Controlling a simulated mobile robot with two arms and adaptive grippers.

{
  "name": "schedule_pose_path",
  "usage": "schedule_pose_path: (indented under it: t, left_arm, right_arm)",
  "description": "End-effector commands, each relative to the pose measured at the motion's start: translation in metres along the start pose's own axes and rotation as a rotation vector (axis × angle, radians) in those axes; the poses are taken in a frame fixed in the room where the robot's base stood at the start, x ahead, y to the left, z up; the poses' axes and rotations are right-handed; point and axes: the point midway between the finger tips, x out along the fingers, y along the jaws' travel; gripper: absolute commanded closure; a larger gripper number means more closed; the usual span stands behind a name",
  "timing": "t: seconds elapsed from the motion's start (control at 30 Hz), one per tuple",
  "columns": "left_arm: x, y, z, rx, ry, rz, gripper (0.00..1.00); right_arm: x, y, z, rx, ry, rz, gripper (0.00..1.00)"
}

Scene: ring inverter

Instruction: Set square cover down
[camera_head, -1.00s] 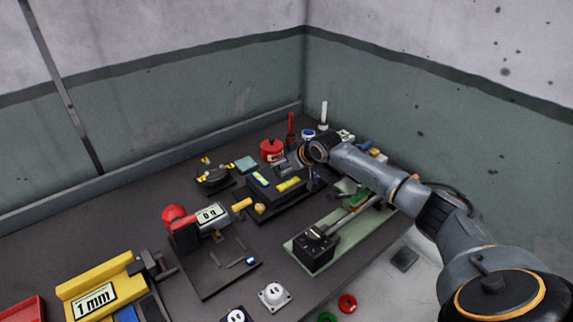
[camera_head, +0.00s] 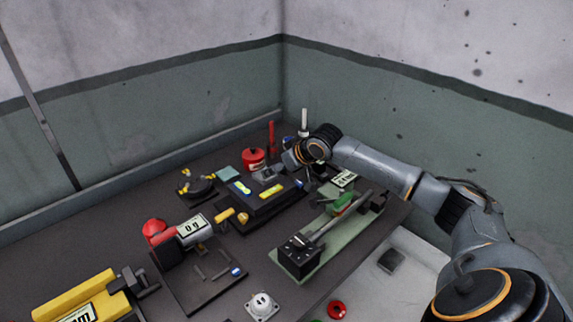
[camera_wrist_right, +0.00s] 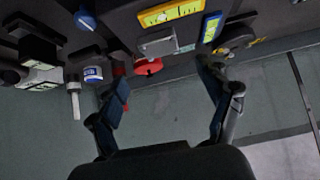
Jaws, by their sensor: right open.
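A small grey square plate, which looks like the square cover (camera_wrist_right: 158,42), lies at the black fixture in the right wrist view. In the head view a grey plate (camera_head: 268,174) shows at the back of that fixture (camera_head: 262,203). My right gripper (camera_wrist_right: 165,72) is open, its two fingers spread wide with nothing between them. The plate is beyond the fingertips and appears apart from them. In the head view the right gripper (camera_head: 291,159) is by the fixture's back right, its fingers partly hidden. My left gripper is not in view.
A red can (camera_head: 253,158) stands behind the fixture, near the gripper; a white upright rod (camera_head: 304,121) stands farther back. Yellow (camera_wrist_right: 171,13) and blue (camera_wrist_right: 211,27) levels lie on the fixture. A green board with a black block (camera_head: 298,256) is in front.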

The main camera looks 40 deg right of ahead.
Motion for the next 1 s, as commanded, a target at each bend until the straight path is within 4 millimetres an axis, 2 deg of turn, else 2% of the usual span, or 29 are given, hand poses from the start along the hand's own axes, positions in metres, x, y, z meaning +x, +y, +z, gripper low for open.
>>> schedule_pose_path:
  t: [0.1, 0.3, 0.9, 1.0]
  left_arm:
    - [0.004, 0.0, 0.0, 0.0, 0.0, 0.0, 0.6]
    - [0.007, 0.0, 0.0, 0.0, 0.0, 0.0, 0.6]
    - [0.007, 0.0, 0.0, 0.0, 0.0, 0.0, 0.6]
    - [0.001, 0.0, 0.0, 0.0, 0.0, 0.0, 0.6]
  right_arm:
    - [-0.021, 0.001, 0.002, -0.004, -0.001, 0.003, 0.21]
    - [-0.042, 0.0, 0.001, -0.002, -0.001, 0.001, 0.21]
    - [-0.045, 0.0, 0.0, 0.0, -0.001, 0.0, 0.21]
    - [-0.049, 0.0, -0.004, -0.001, 0.0, 0.0, 0.21]
